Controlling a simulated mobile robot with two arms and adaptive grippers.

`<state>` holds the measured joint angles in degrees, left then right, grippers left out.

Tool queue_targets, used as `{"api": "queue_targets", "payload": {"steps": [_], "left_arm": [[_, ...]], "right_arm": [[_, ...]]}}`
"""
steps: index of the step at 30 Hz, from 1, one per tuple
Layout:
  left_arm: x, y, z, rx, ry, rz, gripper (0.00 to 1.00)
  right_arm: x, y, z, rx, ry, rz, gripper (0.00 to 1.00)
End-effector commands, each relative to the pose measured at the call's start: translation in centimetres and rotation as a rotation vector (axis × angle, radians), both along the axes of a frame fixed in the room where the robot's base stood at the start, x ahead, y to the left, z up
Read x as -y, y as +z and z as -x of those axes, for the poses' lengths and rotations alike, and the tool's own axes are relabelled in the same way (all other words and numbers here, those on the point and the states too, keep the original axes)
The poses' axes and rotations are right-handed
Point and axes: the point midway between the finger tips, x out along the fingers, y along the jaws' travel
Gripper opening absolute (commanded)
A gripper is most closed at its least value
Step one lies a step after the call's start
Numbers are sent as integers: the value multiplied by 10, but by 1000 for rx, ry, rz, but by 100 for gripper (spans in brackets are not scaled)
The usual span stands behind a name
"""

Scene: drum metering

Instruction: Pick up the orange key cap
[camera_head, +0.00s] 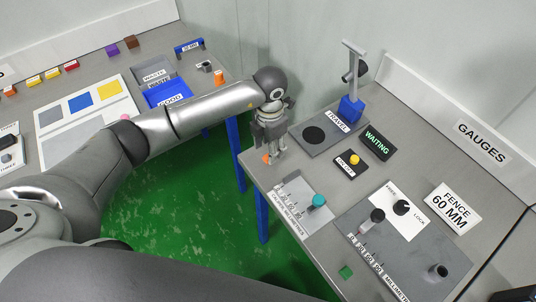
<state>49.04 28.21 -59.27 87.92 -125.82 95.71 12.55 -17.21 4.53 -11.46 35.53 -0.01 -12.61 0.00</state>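A small orange piece (266,158), likely the key cap, shows at the near-left corner of the right-hand bench. My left gripper (271,157) points down right over it, its fingertips at the piece and partly covering it. Whether the fingers are closed on it is too small to tell. Another orange object, a short upright cylinder (219,77), stands on the left-hand bench near its right end, apart from my gripper. My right gripper is not in view.
Beside the gripper are a millimetre scale plate with a teal knob (319,200), a grey travel plate (330,131) with a blue-based post, and a yellow button box (352,161). A fence fixture (405,235) lies nearer. A green-floored gap separates the benches.

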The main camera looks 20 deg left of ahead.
Motion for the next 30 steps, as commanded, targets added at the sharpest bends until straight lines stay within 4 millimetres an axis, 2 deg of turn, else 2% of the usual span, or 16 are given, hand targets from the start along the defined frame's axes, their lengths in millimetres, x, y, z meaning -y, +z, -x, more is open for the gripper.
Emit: {"api": "queue_targets", "payload": {"steps": [1, 6, 15, 23, 30], "left_arm": [[0, -4, 1, -6, 1, 1, 48], [-1, -27, 0, -2, 1, 1, 48], [-1, -34, -1, 0, -1, 1, 48], [-1, -33, -1, 0, 0, 1, 15], [-1, -33, -1, 0, 0, 1, 14]], "right_arm": [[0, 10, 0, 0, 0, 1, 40], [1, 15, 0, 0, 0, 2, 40], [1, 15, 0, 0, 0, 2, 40], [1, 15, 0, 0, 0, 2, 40], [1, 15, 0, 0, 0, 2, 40]]}}
